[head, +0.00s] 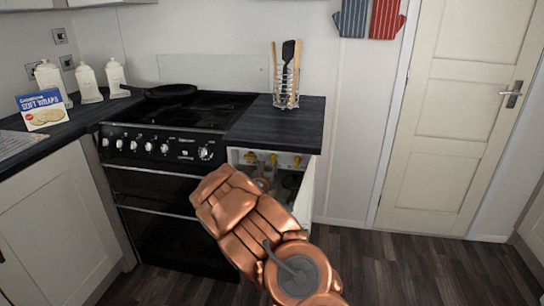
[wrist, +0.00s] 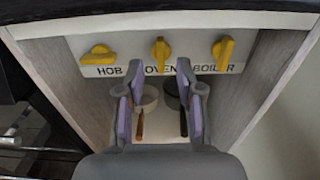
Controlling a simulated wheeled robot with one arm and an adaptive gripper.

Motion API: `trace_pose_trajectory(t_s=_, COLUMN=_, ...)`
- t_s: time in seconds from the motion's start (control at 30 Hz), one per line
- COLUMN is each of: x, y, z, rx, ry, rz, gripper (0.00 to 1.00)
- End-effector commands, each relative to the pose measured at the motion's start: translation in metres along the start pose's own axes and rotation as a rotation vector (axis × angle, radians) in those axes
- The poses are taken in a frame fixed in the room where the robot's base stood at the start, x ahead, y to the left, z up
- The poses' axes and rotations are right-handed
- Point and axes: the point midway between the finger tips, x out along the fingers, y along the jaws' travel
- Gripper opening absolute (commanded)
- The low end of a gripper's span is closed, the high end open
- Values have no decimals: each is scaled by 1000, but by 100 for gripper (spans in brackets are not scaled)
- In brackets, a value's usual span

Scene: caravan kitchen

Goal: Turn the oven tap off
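Three yellow taps sit in a row on a pale panel inside an open cupboard, over the labels HOB, OVEN and BOILER. The oven tap (wrist: 160,53) is the middle one and its handle stands upright. The hob tap (wrist: 97,55) on the left is turned nearly sideways. The boiler tap (wrist: 223,52) on the right is close to upright, slightly tilted. My gripper (wrist: 159,74) is open and empty, its fingertips just below and either side of the oven tap, apparently not touching it. In the head view my copper-coloured arm hides most of the gripper; the oven tap (head: 273,159) shows above it.
The cupboard door (head: 306,196) stands open at the right. The dark worktop (head: 268,126) overhangs the taps and holds a utensil rack (head: 287,100). The black oven (head: 160,185) is left of the cupboard. Pots and pans sit inside, below the taps. The floor at right is clear.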

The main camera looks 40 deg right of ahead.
Motion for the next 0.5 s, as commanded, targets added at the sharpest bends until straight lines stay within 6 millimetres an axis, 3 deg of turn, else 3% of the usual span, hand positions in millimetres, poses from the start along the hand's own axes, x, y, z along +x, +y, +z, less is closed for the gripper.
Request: trace_pose_trajectory(t_s=0.5, x=56, y=0, z=0, rx=7, ry=0, rz=-3, gripper=36)
